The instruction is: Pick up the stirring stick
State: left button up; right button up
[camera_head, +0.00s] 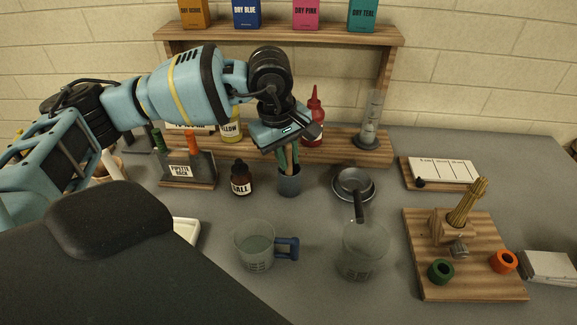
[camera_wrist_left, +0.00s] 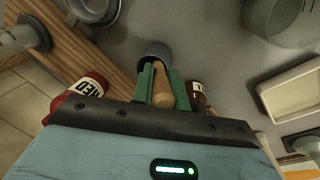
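The stirring stick (camera_wrist_left: 162,88) is a pale wooden rod. It stands in a dark grey-blue cup (camera_head: 289,182) on the grey worktop, and its lower end is hidden in the cup. My left gripper (camera_head: 289,157) points down just above the cup. In the left wrist view its green fingers (camera_wrist_left: 161,82) lie close along both sides of the stick and appear shut on it, with no clear gap. The cup's rim (camera_wrist_left: 154,50) shows beyond the fingertips. My right gripper is not in view.
A brown GALL bottle (camera_head: 241,179) stands left of the cup, and a small dark pan (camera_head: 353,184) lies to its right. A red bottle (camera_head: 314,118) is behind my gripper. Two clear jugs, one of them blue-handled (camera_head: 256,245), stand in front. A wooden board (camera_head: 463,287) is at right.

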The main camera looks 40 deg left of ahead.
pick_arm(q)
grip_shut()
jog(key=shift+r, duration=0.1)
